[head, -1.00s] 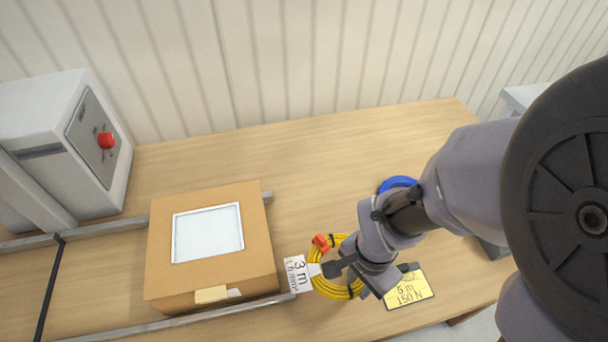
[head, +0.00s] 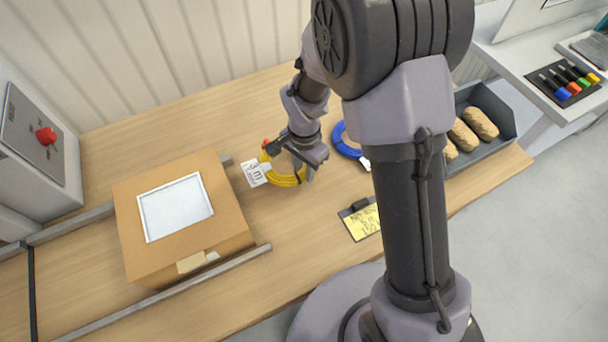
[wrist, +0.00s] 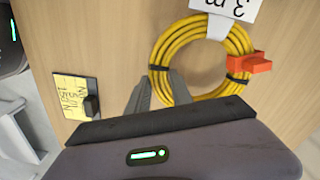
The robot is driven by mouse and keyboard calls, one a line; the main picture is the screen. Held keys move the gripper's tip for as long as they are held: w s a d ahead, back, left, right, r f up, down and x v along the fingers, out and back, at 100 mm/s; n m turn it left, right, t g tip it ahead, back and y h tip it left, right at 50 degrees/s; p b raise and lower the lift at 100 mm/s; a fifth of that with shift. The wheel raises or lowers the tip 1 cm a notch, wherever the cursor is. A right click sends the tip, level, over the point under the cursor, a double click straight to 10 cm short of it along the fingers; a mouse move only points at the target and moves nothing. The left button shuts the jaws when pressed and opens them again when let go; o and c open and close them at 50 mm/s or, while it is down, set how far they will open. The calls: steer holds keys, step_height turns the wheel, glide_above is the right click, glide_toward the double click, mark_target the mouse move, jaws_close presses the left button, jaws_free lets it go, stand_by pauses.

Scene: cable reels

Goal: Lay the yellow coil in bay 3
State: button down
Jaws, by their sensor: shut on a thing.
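The yellow coil (head: 284,178) is a ring of yellow cable with dark ties, an orange clip and a white tag reading "3 m". It also shows in the wrist view (wrist: 165,48). My gripper (head: 304,170) is shut on the side of the coil, with a finger on either side of the cable in the wrist view (wrist: 160,82). The coil hangs or rests just above the wooden table; I cannot tell the exact gap. No numbered bay can be made out.
A cardboard box (head: 215,235) sits between metal rails (head: 165,295) on the left. A blue coil (head: 345,143) lies behind my arm. A yellow note on a dark clip (head: 362,220) lies near the front edge.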

steer(key=shift+f+b, duration=0.8)
steer(key=shift+f, duration=1.05)
steer(key=c, duration=1.1)
jaws_free()
steer(key=shift+c, duration=0.2)
